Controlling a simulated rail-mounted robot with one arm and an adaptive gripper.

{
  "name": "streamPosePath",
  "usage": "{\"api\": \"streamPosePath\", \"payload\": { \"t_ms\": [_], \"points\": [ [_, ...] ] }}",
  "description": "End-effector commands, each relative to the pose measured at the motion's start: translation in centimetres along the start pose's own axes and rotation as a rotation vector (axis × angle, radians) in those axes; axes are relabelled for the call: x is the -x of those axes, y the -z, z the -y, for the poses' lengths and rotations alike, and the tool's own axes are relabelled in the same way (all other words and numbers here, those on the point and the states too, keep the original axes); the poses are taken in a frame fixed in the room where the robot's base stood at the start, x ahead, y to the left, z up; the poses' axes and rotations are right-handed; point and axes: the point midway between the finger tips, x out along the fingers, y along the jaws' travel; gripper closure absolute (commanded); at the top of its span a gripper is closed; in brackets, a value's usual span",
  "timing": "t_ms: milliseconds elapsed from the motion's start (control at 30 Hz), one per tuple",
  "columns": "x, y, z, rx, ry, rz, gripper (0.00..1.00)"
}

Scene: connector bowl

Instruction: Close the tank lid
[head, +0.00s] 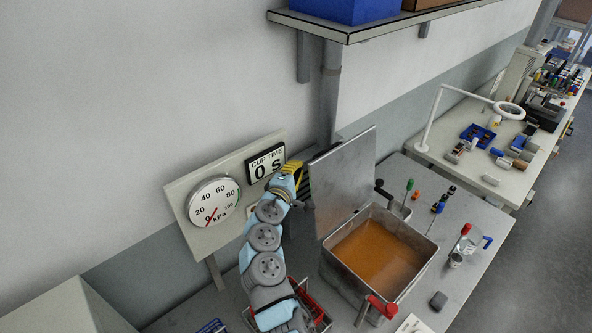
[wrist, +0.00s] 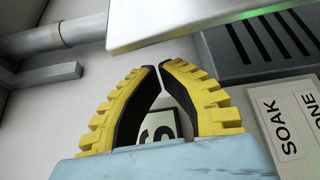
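The tank (head: 335,277) is a metal box with orange-brown liquid in it, standing on the bench. Its lid (head: 345,180), a flat grey metal plate, stands open and upright along the tank's left edge. My gripper (head: 293,165) is to the left of the lid, near the wall panel. In the wrist view, my gripper's yellow fingers (wrist: 157,68) have their tips almost together with nothing held between them. A pale metal plate, apparently the lid (wrist: 190,20), runs across the top of that view, just beyond the fingertips; I see no contact.
A wall panel with a pressure gauge (head: 213,201) and a "CUP TIME 0 s" display (head: 265,162) stands close to my gripper. A dark slotted unit (wrist: 255,50) is near the fingers. A red clamp handle (head: 382,307) sits at the tank's front. A shelf (head: 370,32) overhangs above.

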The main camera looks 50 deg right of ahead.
Motion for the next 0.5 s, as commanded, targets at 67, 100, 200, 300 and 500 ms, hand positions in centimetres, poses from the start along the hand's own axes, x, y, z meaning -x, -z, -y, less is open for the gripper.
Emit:
{"api": "streamPosePath", "payload": {
  "t_ms": [67,100,200,300,500],
  "points": [
    [-0.8,-0.1,-0.1,-0.002,0.002,0.004,1.0],
    [-1.1,-0.1,-0.1,-0.002,0.001,0.004,1.0],
    [-1.9,0.0,0.1,0.001,0.003,0.001,1.0],
    [-2.8,-0.1,-0.1,-0.003,0.001,0.003,1.0],
    [-4.3,-0.1,0.1,0.0,0.002,0.002,1.0]
  ]
}}
